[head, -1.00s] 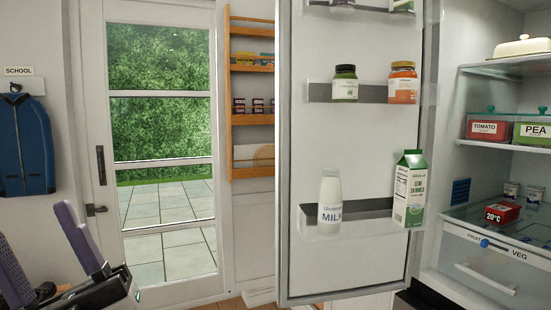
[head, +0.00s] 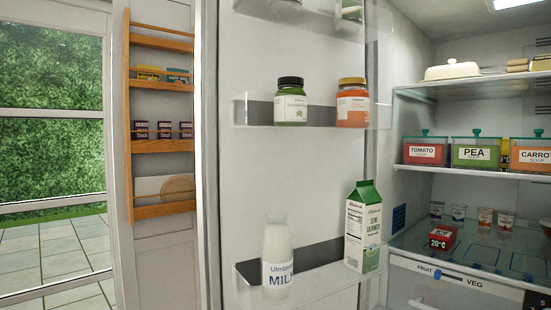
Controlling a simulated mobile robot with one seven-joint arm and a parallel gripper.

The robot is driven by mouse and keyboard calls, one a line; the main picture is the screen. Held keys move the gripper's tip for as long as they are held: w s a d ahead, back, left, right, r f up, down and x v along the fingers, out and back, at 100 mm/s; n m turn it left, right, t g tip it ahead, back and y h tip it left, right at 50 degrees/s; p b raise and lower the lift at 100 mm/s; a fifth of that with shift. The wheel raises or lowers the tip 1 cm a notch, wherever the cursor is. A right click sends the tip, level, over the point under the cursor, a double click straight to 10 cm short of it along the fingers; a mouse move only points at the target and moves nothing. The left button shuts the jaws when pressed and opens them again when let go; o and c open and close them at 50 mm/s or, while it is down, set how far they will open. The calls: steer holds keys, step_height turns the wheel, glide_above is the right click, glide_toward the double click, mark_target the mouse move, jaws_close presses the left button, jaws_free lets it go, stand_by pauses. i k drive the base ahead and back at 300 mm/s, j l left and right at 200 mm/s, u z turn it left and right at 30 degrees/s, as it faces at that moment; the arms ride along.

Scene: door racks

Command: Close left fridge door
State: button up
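The left fridge door (head: 300,190) stands open in the head view, with its inner side facing me. Its outer edge is at the left, beside the wooden rack, and its hinge side meets the fridge interior at the right. Its clear shelves hold a green-labelled jar (head: 290,101), an orange jar (head: 352,102), a milk bottle (head: 277,256) and a green and white carton (head: 363,227). The door's bottom is cut off by the frame. My gripper is not in this view.
The fridge interior (head: 455,85) at the right holds soup boxes (head: 475,153), a butter dish (head: 452,70), small cups and a red box (head: 441,238). A wooden wall rack (head: 162,147) stands left of the door. A glass door (head: 50,110) is at the far left.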

mark_target(248, 167)
steer(key=i+j, duration=2.35)
steer(key=i+j+z, duration=0.15)
steer(key=z, duration=0.35)
steer(key=i+j+z, duration=0.1)
steer(key=z, duration=2.05)
steer(key=k+j+u, duration=0.35)
steer(key=k+j, duration=0.2)
steer(key=k, duration=0.15)
